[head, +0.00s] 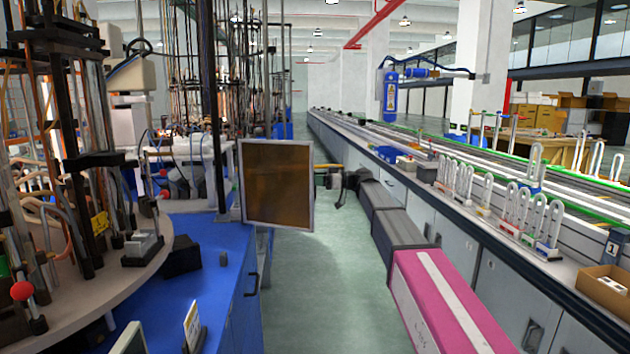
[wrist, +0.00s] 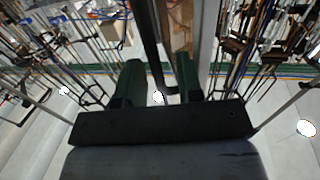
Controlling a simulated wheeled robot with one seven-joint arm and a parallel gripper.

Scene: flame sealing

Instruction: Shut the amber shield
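The amber shield (head: 278,185) is a brownish, see-through panel in a light frame. In the head view it stands upright at the right edge of the left-hand workstation, its face toward the camera, beside a dark post (head: 214,110). My gripper (wrist: 158,85) shows in the wrist view with two green-and-black fingers apart. A dark bar (wrist: 150,45) runs into the gap between the fingertips, with a hooked end; I cannot tell whether it touches them. A brown surface (wrist: 181,28) beside a pale upright shows beyond.
A blue bench (head: 205,270) with a round, crowded turntable (head: 135,275) fills the left. The green aisle floor (head: 325,290) between is clear.

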